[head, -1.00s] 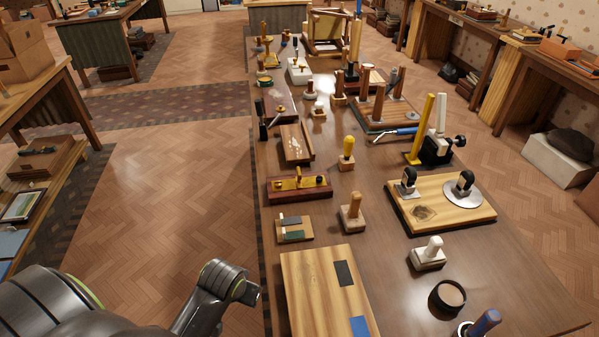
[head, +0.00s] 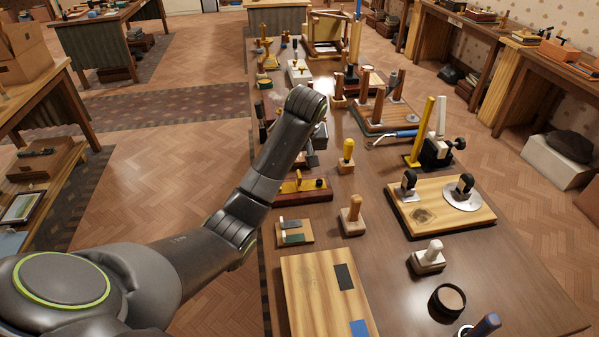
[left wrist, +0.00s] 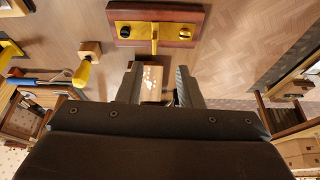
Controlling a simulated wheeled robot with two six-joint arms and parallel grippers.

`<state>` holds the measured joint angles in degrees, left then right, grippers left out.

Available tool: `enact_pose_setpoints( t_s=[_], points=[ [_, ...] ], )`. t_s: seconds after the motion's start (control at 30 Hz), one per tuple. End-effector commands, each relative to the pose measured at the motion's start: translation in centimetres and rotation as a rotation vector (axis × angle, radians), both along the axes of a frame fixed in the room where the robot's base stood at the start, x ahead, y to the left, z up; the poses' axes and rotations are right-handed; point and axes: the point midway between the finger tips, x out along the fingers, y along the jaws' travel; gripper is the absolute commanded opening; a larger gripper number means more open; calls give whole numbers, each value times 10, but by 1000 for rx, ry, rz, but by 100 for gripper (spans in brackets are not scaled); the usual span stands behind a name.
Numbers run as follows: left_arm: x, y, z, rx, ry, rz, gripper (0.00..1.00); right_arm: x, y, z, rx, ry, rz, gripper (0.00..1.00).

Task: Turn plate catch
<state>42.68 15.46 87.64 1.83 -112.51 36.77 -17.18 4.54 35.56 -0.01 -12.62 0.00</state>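A small wooden board with pale marks (left wrist: 152,84) shows between the fingers. In the head view the gripper is mostly hidden behind my arm. My right gripper is out of view.
A yellow-handled piece (head: 346,155) stands right of the block, and a small board with dark strips (head: 295,232) lies in front. A wooden board with two black-handled pieces (head: 440,216) is farther right. Several upright tools crowd the table's far end.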

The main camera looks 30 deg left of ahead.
Motion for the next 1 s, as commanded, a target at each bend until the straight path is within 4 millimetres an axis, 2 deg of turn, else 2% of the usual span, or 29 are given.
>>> enact_pose_setpoints(
  t_s=[0.03,0.17,0.33,0.73,1.0],
  points=[
    [7,-1,12,-2,-5,14,33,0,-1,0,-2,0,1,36],
    [16,-2,28,-8,-10,42,33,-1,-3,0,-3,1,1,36],
    [21,1,21,-9,-7,50,33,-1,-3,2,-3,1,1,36],
    [44,19,-53,-9,-5,49,33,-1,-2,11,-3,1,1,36],
    [58,29,-94,-9,-7,47,33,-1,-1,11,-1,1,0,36]
  ],
)
